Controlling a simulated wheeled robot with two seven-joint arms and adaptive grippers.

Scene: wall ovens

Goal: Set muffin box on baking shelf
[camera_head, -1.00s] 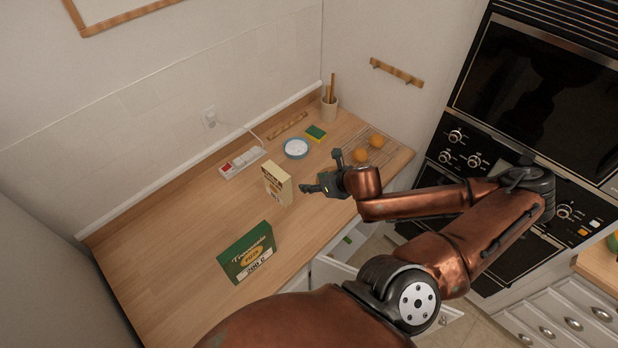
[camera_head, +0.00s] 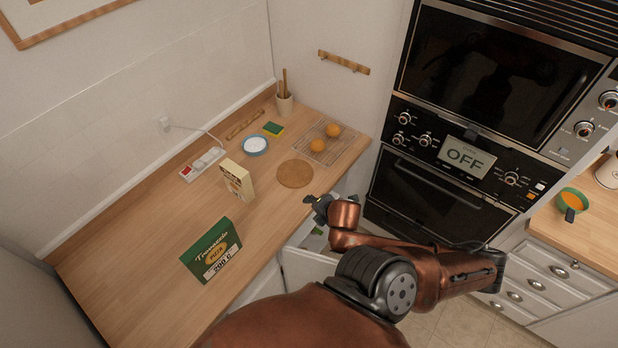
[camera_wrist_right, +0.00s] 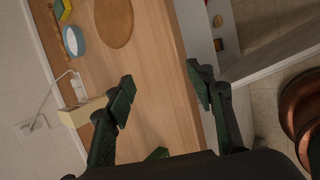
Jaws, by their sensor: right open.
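A cream box (camera_head: 237,180) with printing, likely the muffin box, stands upright on the wooden counter (camera_head: 150,240). It also shows at the left in the right wrist view (camera_wrist_right: 88,110). A green box (camera_head: 212,250) marked 200 G stands nearer the front; I cannot read its full label. My right gripper (camera_head: 318,205) is by the counter's front edge, to the right of the cream box and apart from it. In the right wrist view its fingers (camera_wrist_right: 160,77) are spread with nothing between them. My left gripper is not in view. No baking shelf is clearly identifiable.
An open compartment with small items (camera_wrist_right: 219,45) lies below the counter edge. Ovens (camera_head: 440,190) are at right.

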